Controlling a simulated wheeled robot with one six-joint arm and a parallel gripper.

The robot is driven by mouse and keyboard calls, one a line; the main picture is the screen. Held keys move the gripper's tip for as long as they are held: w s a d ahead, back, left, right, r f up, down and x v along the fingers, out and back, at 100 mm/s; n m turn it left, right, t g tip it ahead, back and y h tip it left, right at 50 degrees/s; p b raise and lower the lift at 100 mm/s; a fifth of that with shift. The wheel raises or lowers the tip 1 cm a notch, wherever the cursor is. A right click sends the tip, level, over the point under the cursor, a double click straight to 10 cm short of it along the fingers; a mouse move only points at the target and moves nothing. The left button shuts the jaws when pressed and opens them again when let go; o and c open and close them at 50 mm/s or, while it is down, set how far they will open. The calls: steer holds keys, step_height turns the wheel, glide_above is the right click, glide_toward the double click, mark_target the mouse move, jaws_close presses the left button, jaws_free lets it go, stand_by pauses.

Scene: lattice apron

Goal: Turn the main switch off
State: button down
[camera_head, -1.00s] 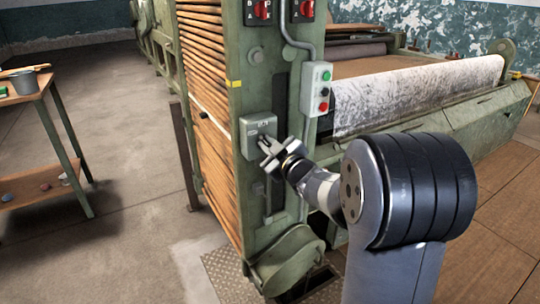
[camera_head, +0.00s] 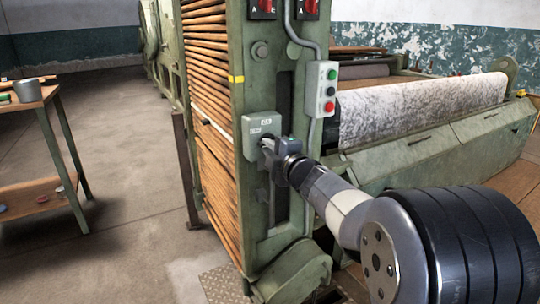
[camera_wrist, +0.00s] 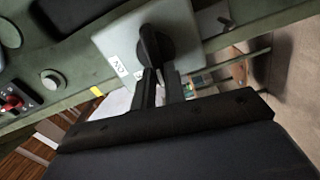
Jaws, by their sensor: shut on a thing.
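The main switch is a grey-green box (camera_head: 254,123) on the front of the green machine post, with small white labels near its top. In the wrist view its pale box face (camera_wrist: 186,28) carries a black rotary handle (camera_wrist: 156,44). My gripper (camera_head: 266,143) is at the box from the right, its fingers at the handle. In the wrist view the two fingers of my gripper (camera_wrist: 160,80) are closed on the lower end of the handle.
Two red switches (camera_head: 266,6) are at the top of the post. A wooden table (camera_head: 30,100) stands at the left, with open floor between.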

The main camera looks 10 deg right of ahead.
steer(key=shift+f+n+b, duration=0.15)
steer(key=shift+n+b, duration=0.2)
steer(key=shift+n, duration=0.25)
steer(key=c, duration=1.5)
jaws_free()
steer(key=shift+o, duration=0.2)
steer(key=p+v, duration=0.2)
steer(key=v, duration=0.8)
steer(key=shift+s, duration=0.4)
